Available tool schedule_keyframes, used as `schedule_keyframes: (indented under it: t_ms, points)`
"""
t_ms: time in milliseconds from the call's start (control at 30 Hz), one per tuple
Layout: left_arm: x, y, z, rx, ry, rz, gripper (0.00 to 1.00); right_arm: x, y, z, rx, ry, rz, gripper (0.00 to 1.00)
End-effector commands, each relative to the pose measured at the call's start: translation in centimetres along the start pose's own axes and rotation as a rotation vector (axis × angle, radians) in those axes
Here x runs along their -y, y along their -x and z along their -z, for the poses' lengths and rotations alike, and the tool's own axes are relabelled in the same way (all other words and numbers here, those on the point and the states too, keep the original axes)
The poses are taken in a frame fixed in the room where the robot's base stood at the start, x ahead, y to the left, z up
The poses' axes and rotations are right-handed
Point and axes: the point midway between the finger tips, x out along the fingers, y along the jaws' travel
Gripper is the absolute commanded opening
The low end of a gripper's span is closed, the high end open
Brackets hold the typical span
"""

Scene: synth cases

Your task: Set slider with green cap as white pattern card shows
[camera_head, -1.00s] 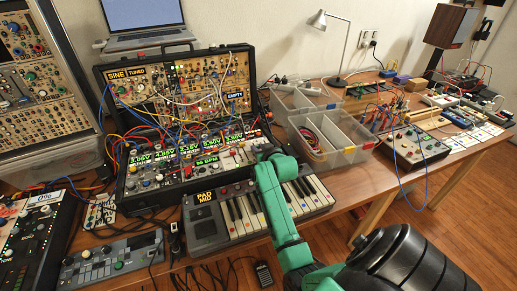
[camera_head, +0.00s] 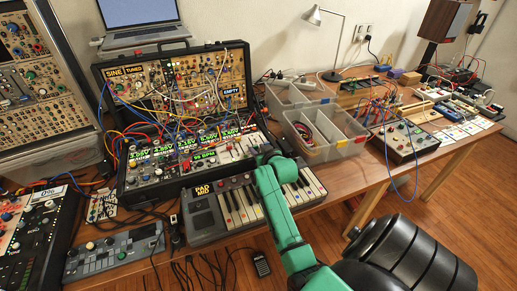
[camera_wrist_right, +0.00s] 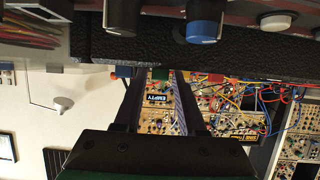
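My right gripper (camera_head: 269,158) is above the keyboard's far edge, by the lower right corner of the black synth case (camera_head: 184,181). In the right wrist view its two dark fingers (camera_wrist_right: 158,88) stand apart with a gap between them. I see nothing held there. A small green piece (camera_wrist_right: 216,77) shows beyond the fingers; I cannot tell if it is the slider's green cap. White cards with coloured marks (camera_head: 467,128) lie on the table at the far right; which one is the pattern card I cannot tell. My left gripper is not in view.
A keyboard (camera_head: 206,226) lies below my right forearm. Clear bins (camera_head: 322,150) stand right of the case. A knob box (camera_head: 405,141) with a blue cable is further right. In the wrist view a dark edge with blue (camera_wrist_right: 204,27) and white knobs (camera_wrist_right: 274,21) is close.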

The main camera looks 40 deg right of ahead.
Motion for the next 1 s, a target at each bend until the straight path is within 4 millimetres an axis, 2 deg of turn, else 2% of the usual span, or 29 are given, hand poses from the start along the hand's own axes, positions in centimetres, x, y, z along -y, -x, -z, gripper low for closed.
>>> schedule_keyframes:
  t_ms: [167, 267, 600, 700, 800, 1000]
  points:
    - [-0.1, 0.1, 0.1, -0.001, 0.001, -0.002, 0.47, 0.0, 1.0, 0.0, 0.000, 0.001, 0.000, 0.40]
    - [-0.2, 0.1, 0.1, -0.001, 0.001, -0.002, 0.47, 0.0, 2.8, -0.1, 0.001, 0.001, -0.001, 0.40]
    - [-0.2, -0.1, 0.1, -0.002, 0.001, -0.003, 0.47, -0.1, 11.9, -0.2, 0.002, 0.000, -0.001, 0.40]
    - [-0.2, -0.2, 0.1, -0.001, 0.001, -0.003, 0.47, 0.0, 13.7, -0.2, 0.003, 0.000, 0.000, 0.40]
    - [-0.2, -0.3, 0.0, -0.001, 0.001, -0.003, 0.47, 0.0, 14.5, -0.1, 0.002, 0.000, 0.000, 0.40]
    - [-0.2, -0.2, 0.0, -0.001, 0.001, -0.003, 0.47, 0.0, 14.6, -0.1, 0.001, -0.001, 0.000, 0.40]
